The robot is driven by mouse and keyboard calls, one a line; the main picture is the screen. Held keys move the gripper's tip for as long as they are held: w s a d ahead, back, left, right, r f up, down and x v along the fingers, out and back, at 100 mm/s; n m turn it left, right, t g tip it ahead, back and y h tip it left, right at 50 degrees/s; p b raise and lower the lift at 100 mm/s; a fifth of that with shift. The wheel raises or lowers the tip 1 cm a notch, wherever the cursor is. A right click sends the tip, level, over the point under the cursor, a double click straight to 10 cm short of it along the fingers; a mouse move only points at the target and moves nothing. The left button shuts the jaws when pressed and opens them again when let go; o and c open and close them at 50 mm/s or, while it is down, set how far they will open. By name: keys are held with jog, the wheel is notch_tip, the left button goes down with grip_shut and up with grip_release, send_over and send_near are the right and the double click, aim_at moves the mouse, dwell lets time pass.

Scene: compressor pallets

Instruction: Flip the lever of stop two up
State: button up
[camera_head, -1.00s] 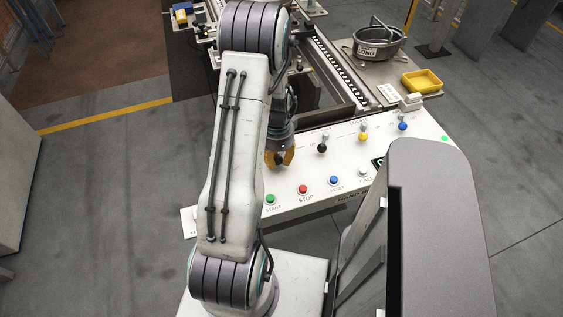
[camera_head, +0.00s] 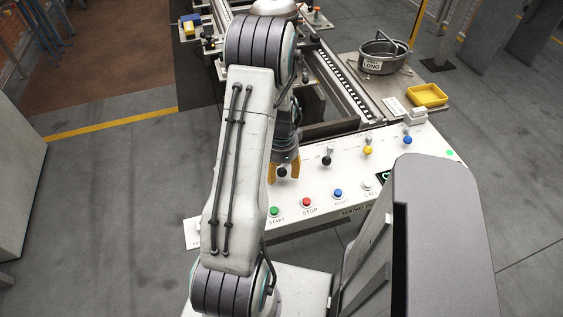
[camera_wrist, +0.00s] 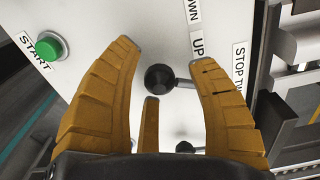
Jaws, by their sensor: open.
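A lever with a round black knob (camera_wrist: 160,78) stands between the fingers of my gripper (camera_wrist: 164,54) in the wrist view. Its shaft runs right, behind the right finger. My fingers are open around the knob, with a gap on both sides. Labels beside it read UP (camera_wrist: 199,45) and, cut off, STOP TW (camera_wrist: 239,60). In the head view my gripper (camera_head: 284,166) is over the left part of the white panel (camera_head: 240,228), with a dark knob (camera_head: 282,173) at its fingers. I cannot tell whether this lever is up or down.
Along the panel stand another black lever (camera_head: 326,160), a yellow lever (camera_head: 367,150) and a blue lever (camera_head: 407,139). Green START (camera_head: 274,211), red STOP (camera_head: 306,202) and blue (camera_head: 338,194) buttons are nearer. Another dark knob (camera_wrist: 185,147) shows low in the wrist view.

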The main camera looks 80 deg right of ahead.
aim_at(281, 169)
notch_tip(281, 169, up, 12)
jog(key=shift+f, duration=0.15)
dwell(0.4)
dwell(0.8)
